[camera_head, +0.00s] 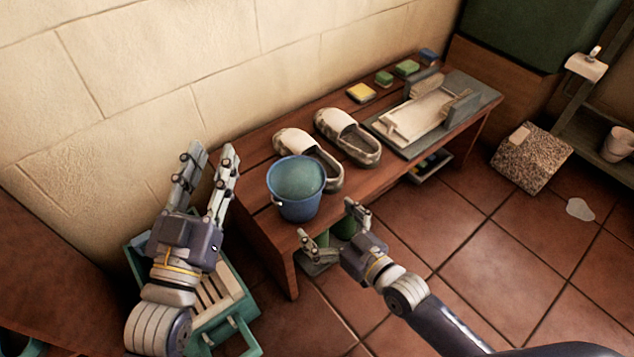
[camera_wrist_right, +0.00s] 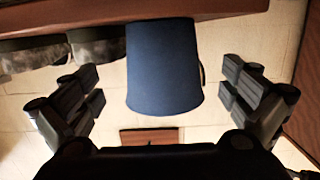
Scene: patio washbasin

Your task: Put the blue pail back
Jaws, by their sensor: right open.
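The blue pail (camera_head: 297,190) stands upright at the near left end of the wooden bench (camera_head: 262,222), beside a pair of clogs. My right gripper (camera_head: 328,221) is open and empty, just in front of the bench and near the pail. In the right wrist view the pail (camera_wrist_right: 164,68) lies between the two spread fingers, with a gap on each side. My left gripper (camera_head: 210,160) is open and empty, with its fingers up, left of the bench end and apart from the pail.
The clogs (camera_head: 349,136) stand behind and right of the pail. A grey board with a wooden tray (camera_head: 418,114) fills the bench's right part. Small sponges (camera_head: 361,92) line the wall. A green crate (camera_head: 242,304) is below my left gripper.

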